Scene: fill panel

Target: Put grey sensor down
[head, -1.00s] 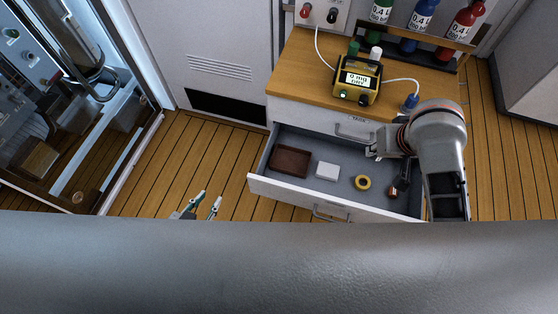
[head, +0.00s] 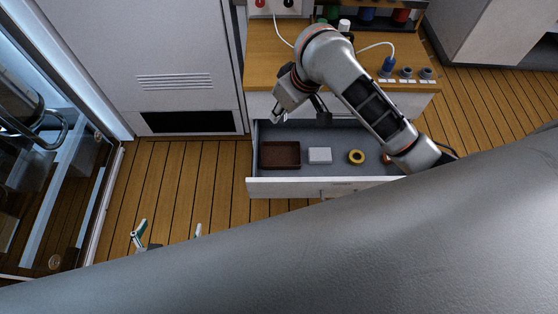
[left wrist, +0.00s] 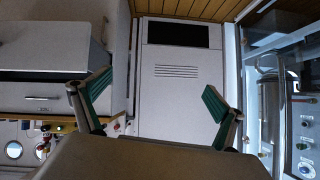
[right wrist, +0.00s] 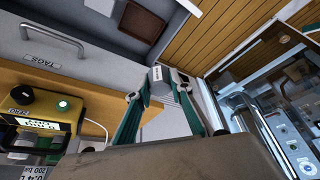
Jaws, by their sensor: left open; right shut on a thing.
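In the head view the sensor is hard to make out. My left gripper (head: 168,232) is open and empty, low over the wooden floor; its spread fingers (left wrist: 160,95) also show in the left wrist view.
The drawer holds a brown tray (head: 281,155), a white box (head: 320,155) and a yellow ring (head: 356,157). A blue plug (head: 388,66) and two grey round pieces (head: 406,72) are on the wooden counter (head: 262,70). A yellow meter (right wrist: 38,125) stands there too. A cabinet (head: 180,50) is left.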

